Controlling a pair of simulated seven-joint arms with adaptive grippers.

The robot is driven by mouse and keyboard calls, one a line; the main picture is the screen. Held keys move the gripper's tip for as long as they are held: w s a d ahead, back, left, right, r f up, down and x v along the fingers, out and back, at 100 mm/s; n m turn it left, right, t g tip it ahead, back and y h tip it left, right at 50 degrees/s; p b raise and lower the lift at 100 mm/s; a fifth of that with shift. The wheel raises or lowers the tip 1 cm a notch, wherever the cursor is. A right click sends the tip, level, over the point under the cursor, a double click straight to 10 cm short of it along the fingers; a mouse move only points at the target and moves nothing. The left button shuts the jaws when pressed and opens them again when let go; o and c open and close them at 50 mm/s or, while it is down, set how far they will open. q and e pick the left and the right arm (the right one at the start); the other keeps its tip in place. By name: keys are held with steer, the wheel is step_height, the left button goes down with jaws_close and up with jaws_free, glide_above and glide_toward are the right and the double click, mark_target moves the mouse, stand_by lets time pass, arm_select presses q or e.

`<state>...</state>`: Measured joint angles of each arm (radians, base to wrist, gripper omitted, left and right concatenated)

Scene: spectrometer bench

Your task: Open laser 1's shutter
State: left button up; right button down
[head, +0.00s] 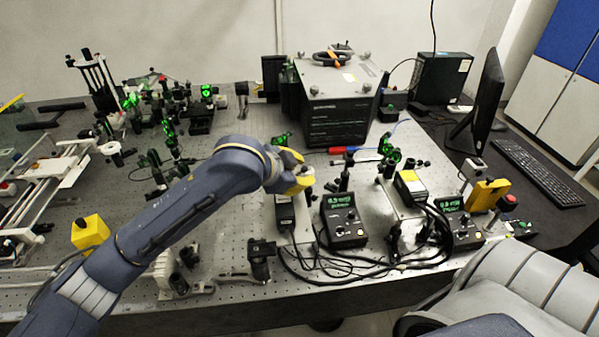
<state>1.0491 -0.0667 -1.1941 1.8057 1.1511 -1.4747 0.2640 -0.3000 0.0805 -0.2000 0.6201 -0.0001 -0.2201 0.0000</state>
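Two small black laser modules with pale and yellow labels stand on the optical table, one at centre (284,212) and one further right (410,186). Black control boxes with lit green displays stand to the right of each, one at centre (343,220) and one at right (459,222). I cannot read which laser is number 1, and no shutter is clearly visible. My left gripper (297,170) has its yellow fingertips apart, just above and behind the centre laser module and partly covering it. I see nothing held in it. My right gripper is out of view.
A large black instrument (338,115) stands behind. Green-lit optics (168,130) crowd the back left. Black cables (330,262) loop in front of the control boxes. A monitor (483,108) and keyboard (538,170) are at right. A yellow block (90,232) stands at left.

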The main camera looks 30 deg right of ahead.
arm_select(q)
jaws_close()
steer(key=shift+s+d+f+m+t+y, duration=0.1)
steer(key=shift+f+m+t+y, duration=0.1)
steer(key=shift+y, duration=0.25)
steer(key=shift+d+f+m+t+y, duration=0.1)
steer(key=shift+m+y, duration=0.1)
steer(key=shift+y, duration=0.25)
jaws_free()
steer(key=shift+a+r, duration=0.1)
steer(key=v, duration=1.1)
steer(key=shift+s+a+r, duration=0.15)
steer(key=shift+a+r, duration=0.1)
